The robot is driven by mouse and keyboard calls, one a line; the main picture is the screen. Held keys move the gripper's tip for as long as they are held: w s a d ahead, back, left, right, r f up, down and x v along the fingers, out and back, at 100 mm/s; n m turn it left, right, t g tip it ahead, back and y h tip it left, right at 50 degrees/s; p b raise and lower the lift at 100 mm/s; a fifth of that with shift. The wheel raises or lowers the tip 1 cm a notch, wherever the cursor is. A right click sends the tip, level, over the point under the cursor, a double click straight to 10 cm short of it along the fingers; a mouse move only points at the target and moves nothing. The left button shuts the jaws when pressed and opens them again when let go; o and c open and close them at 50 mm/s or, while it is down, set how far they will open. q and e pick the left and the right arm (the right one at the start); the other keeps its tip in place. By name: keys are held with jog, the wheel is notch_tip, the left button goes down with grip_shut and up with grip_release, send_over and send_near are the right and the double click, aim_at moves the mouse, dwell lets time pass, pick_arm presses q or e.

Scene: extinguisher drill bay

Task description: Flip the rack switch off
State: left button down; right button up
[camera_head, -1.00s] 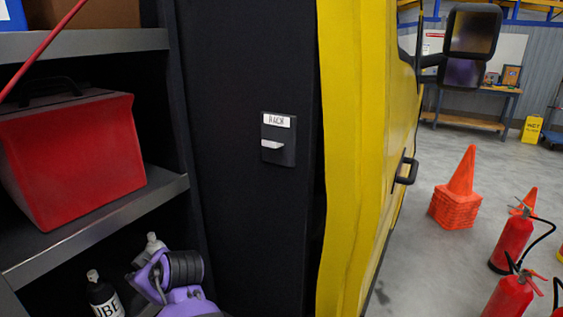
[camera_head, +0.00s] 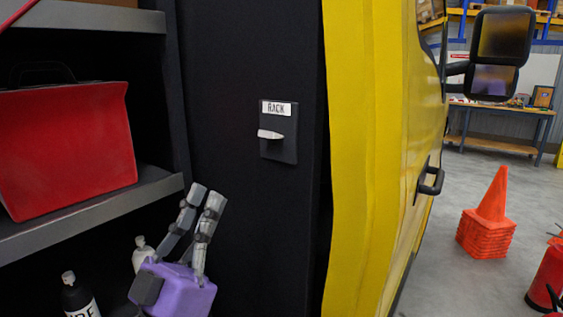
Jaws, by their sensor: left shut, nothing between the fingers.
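The rack switch (camera_head: 271,134) is a pale lever on a dark plate (camera_head: 279,150), under a white label reading RACK (camera_head: 276,108). It is on the black panel left of the yellow vehicle side, and its lever sticks out toward the left. My left gripper (camera_head: 207,192), purple with grey fingers, is below and left of the switch, apart from it. Its fingers point up and it is shut and empty. My right gripper is not in view.
A shelf on the left holds a red box (camera_head: 65,145); its metal edge (camera_head: 95,213) is left of my gripper. Bottles (camera_head: 78,297) stand below. The yellow vehicle side (camera_head: 375,150) is at right, with orange cones (camera_head: 487,220) beyond.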

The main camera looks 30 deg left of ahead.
pick_arm(q)
jog(key=d+m+h, duration=0.1)
jog(key=s+d+r+m+h, duration=0.1)
jog(key=h, duration=0.1)
jog(key=shift+s, duration=0.2)
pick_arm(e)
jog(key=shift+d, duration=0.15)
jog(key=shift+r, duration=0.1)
